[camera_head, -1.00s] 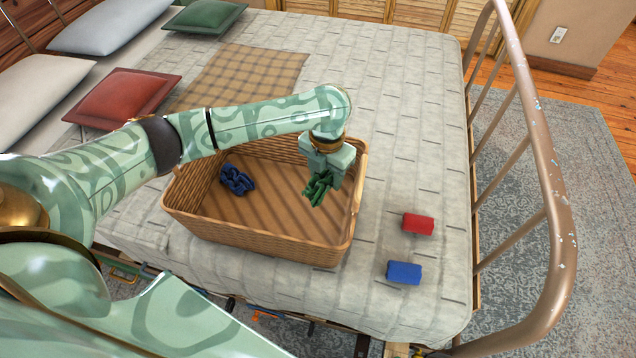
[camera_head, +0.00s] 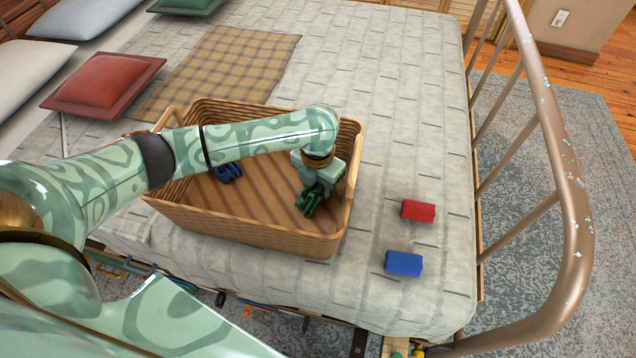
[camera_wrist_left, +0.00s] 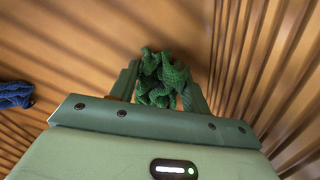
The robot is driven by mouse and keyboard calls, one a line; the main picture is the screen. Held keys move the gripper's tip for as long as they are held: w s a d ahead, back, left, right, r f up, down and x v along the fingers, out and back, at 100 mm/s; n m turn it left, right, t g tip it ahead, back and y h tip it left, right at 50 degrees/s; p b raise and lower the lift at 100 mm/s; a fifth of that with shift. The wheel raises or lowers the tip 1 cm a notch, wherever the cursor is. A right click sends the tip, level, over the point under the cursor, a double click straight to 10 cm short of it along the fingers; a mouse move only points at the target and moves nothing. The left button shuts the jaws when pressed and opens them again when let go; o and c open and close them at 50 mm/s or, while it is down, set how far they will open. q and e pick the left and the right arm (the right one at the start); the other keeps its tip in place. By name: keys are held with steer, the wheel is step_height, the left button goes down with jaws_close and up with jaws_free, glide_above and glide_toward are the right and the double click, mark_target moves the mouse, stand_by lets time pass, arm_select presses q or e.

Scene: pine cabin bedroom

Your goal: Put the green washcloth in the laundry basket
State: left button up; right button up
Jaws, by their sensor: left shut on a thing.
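The green washcloth (camera_head: 312,201) is crumpled and hangs in my left gripper (camera_head: 315,190), inside the right part of the wicker laundry basket (camera_head: 262,241). In the left wrist view the gripper (camera_wrist_left: 160,88) is shut on the washcloth (camera_wrist_left: 162,78), with the basket floor (camera_wrist_left: 110,45) below it. I cannot tell whether the cloth touches the floor. The basket stands on the bed, and my left arm crosses over its left side. My right gripper is not in view.
A crumpled blue cloth (camera_head: 227,172) lies in the basket's left part. A red folded cloth (camera_head: 418,211) and a blue folded cloth (camera_head: 403,263) lie on the bed (camera_head: 395,130) right of the basket. A metal bed rail (camera_head: 560,170) stands at the right.

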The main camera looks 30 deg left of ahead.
arm_select(q)
steer(key=o, duration=0.9)
steer(key=shift+f, duration=0.1)
steer(key=shift+o, duration=0.2)
step_height(320, 180, up, 12)
steer(key=p, duration=0.6)
steer(key=shift+r, duration=0.25)
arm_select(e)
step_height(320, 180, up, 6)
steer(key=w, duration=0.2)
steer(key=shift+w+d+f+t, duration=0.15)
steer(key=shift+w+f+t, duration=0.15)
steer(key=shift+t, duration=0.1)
